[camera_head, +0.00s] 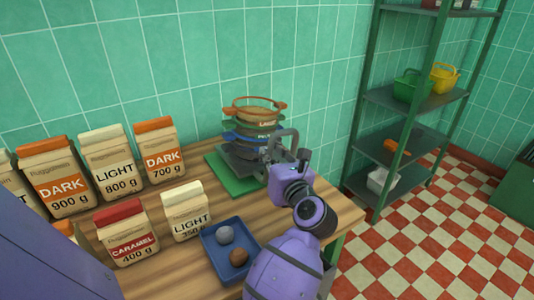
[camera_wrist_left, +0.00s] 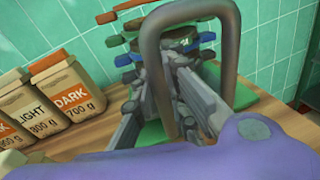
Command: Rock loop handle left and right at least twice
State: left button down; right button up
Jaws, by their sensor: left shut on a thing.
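A stack of round sieves (camera_head: 250,122) stands on a green board (camera_head: 222,174) near the tiled wall, with orange, green and blue rims over a grey lower part. A grey loop handle (camera_head: 291,136) rises at the stack's right side. In the left wrist view the loop handle (camera_wrist_left: 188,8) is a large upright arch, its legs running down beside the fingers. My left gripper (camera_head: 271,152) is at the loop handle, shut on it; its fingers (camera_wrist_left: 178,92) partly hide the stack in the left wrist view. The exact contact point is hidden. My right gripper is not in view.
Paper bags marked DARK (camera_head: 160,150), LIGHT (camera_head: 112,165) and CARAMEL (camera_head: 126,235) stand on the wooden table's left. A blue tray (camera_head: 213,250) with two round lumps lies in front. A green shelf rack (camera_head: 416,98) stands to the right, beyond the table edge.

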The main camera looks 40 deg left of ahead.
pick_arm(q)
jog(key=c, duration=1.7)
grip_release()
jog(key=v, duration=1.2)
jog(key=shift+s+f, duration=0.1)
jog(key=shift+c, duration=0.2)
